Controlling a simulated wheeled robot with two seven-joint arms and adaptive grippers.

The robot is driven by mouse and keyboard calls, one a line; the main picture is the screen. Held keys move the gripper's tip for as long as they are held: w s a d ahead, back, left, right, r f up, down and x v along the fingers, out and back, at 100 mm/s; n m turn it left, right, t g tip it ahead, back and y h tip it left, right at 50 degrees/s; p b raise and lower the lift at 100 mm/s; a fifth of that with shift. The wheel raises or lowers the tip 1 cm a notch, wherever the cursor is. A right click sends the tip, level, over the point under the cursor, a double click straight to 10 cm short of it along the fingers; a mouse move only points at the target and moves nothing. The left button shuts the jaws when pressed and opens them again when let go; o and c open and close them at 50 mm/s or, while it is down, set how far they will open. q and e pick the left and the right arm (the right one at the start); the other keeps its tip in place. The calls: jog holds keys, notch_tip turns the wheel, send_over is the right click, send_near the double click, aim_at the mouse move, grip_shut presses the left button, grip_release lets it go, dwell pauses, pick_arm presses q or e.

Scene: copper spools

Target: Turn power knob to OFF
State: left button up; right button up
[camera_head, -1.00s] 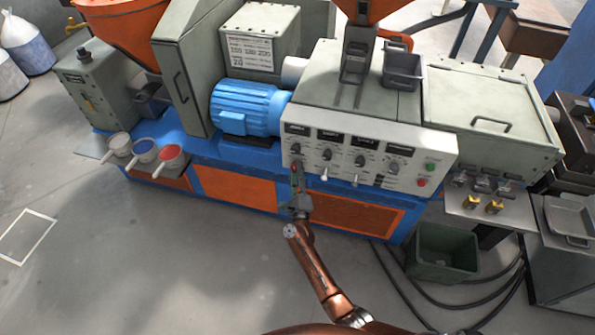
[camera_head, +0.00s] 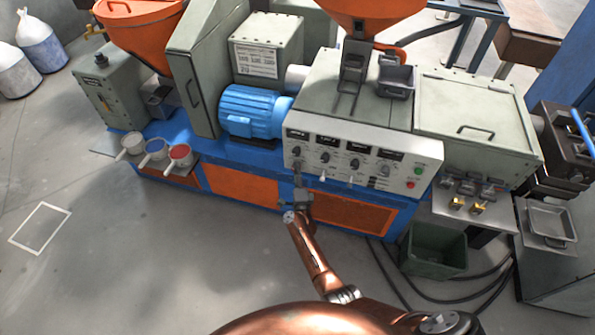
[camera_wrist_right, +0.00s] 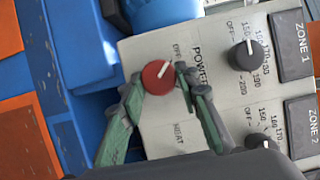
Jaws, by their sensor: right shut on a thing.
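The power knob (camera_wrist_right: 157,78) is round and red with a white pointer line, on the pale control panel (camera_wrist_right: 215,100) beside the printed word POWER. In the right wrist view its pointer slants up and right, roughly toward the OFF print; the HEAT print is lower on the panel. My right gripper (camera_wrist_right: 158,86) is shut on the knob, one green-and-grey finger at each side. In the head view the right gripper (camera_head: 297,177) reaches up to the panel's lower left and covers the knob there. My left gripper is out of view.
Dark zone knobs (camera_wrist_right: 245,55) sit close beside the power knob. A blue motor (camera_head: 255,111) stands left of the panel. A green bin (camera_head: 434,250) and black cables lie on the floor at right. The floor at left is mostly clear.

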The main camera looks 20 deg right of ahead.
dwell(0.3)
jog(key=o, duration=0.9)
jog(key=shift+o, duration=1.2)
jog(key=shift+s, duration=0.1)
